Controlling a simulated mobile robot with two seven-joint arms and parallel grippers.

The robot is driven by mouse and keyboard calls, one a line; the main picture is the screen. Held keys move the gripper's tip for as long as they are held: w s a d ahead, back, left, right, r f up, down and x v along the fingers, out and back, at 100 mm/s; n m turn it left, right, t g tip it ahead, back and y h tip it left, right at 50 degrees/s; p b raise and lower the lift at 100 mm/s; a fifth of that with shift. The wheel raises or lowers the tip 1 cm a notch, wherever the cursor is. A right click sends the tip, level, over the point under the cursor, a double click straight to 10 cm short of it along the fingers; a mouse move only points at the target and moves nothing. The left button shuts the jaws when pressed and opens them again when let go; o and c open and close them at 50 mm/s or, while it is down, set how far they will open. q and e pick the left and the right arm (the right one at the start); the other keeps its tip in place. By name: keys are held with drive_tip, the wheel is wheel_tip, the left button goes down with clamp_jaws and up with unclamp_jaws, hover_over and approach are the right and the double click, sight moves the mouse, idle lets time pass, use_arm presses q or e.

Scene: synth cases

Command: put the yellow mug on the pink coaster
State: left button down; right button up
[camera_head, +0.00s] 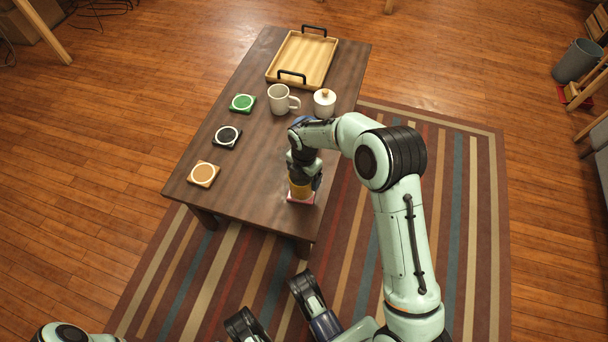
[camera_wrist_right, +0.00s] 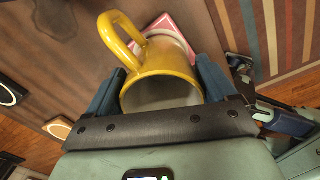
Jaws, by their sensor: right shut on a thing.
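The yellow mug (camera_head: 299,189) is between the fingers of my right gripper (camera_head: 303,178), near the near right corner of the table. In the right wrist view the mug (camera_wrist_right: 168,72) has its open mouth towards the camera and its handle towards the upper left. My right gripper (camera_wrist_right: 163,92) is shut on it, with one blue finger on each side. The pink coaster (camera_head: 301,201) shows just below the mug, and its corner (camera_wrist_right: 182,25) shows beyond the mug in the wrist view. Whether the mug's base touches the coaster is hidden.
The brown table (camera_head: 255,180) also holds a white mug (camera_head: 279,100), a lidded white pot (camera_head: 324,103) and a wooden tray (camera_head: 288,61). Green (camera_head: 243,103), black (camera_head: 227,136) and orange (camera_head: 204,174) coasters line its left side. The table's middle is clear.

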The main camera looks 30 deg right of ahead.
drive_tip(key=shift+f, duration=0.15)
drive_tip(key=o, duration=1.1)
drive_tip(key=shift+c, duration=0.2)
use_arm(q)
drive_tip(key=shift+s, duration=0.1)
drive_tip(key=w+r+t+p, duration=0.2)
drive_tip(key=w+r+p, duration=0.1)
drive_tip(key=w, duration=0.3)
drive_tip(key=shift+w+d+r, duration=0.35)
drive_tip(key=shift+d+r, duration=0.05)
drive_tip(key=shift+r, duration=0.45)
use_arm(e)
wheel_tip(320, 180, up, 12)
drive_tip(key=shift+r, duration=0.2)
